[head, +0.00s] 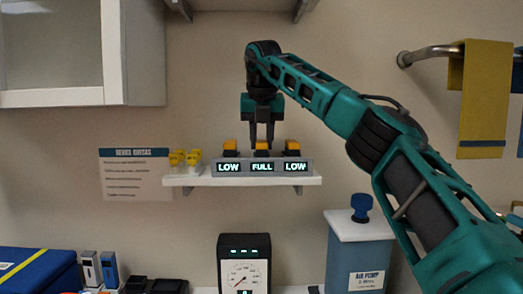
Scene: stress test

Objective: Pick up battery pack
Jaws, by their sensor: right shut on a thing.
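Several battery packs with yellow-orange tops stand in a grey holder (242,166) on a white wall shelf (198,180). The holder's displays read LOW, FULL and LOW from left to right. My right gripper (262,143) points straight down over the middle slot. Its fingers are shut on the middle battery pack (262,152), above the FULL display. The left battery pack (230,146) and the right battery pack (293,147) stand on either side, clear of the fingers. The lower parts of the packs are hidden by the holder. My left gripper is not in view.
Small yellow items (186,158) stand at the shelf's left end. Below are a black gauge box (244,264) and a blue air pump (356,255). Yellow cloth (483,100) hangs from a rail at right. A cabinet (140,52) juts out at upper left.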

